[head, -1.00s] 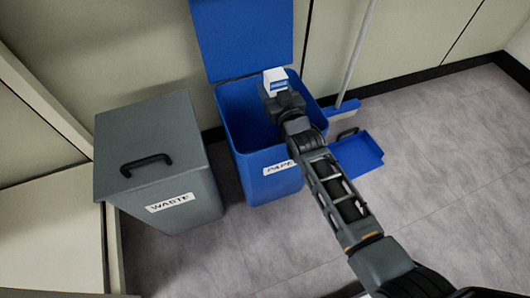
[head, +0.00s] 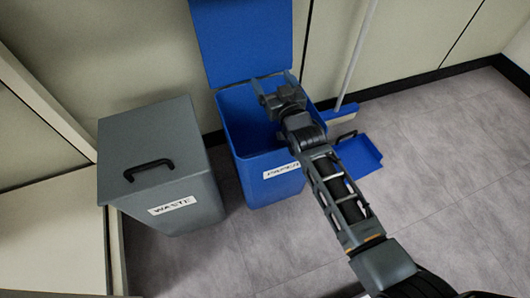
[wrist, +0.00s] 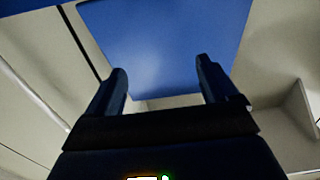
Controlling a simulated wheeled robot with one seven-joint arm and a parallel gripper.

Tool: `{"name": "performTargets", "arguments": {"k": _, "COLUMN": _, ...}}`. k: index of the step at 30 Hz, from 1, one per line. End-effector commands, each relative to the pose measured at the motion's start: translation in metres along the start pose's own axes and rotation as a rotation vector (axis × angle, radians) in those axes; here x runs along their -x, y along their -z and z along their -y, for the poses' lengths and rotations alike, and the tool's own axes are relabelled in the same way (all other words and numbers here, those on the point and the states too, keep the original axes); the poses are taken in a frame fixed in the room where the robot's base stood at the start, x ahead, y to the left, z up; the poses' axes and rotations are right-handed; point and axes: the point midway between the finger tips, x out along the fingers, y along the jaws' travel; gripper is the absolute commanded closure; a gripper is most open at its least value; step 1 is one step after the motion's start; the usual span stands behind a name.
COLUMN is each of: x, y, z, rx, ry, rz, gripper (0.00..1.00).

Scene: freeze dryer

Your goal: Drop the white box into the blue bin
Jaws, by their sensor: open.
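The blue bin (head: 272,193), labelled PAPER, stands on the floor with its blue lid (head: 243,38) raised against the wall. My gripper (head: 274,82) is over the bin's opening, toward its back right. Its fingers are spread with nothing between them. In the wrist view my gripper (wrist: 160,70) is also open and empty, with the blue lid (wrist: 165,40) behind the fingertips. The white box does not show in either current view. The arm and the bin's front wall hide part of the bin's inside.
A grey bin (head: 150,150) labelled WASTE, with a closed lid and black handle, stands left of the blue bin. A blue dustpan (head: 358,157) and a broom (head: 355,65) are on the right. The grey floor at the right is clear.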

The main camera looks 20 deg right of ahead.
Motion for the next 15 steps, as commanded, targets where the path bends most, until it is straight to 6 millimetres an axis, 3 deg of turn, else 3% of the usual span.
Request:
{"name": "performTargets", "arguments": {"k": 1, "x": 0.001, "y": 0.009, "z": -0.002, "rx": 0.001, "ry": -0.002, "rz": 0.001, "gripper": 0.13}}
{"name": "performTargets", "arguments": {"k": 15, "x": 0.009, "y": 0.016, "z": -0.018, "rx": 0.002, "ry": -0.005, "rz": 0.001, "gripper": 0.13}}
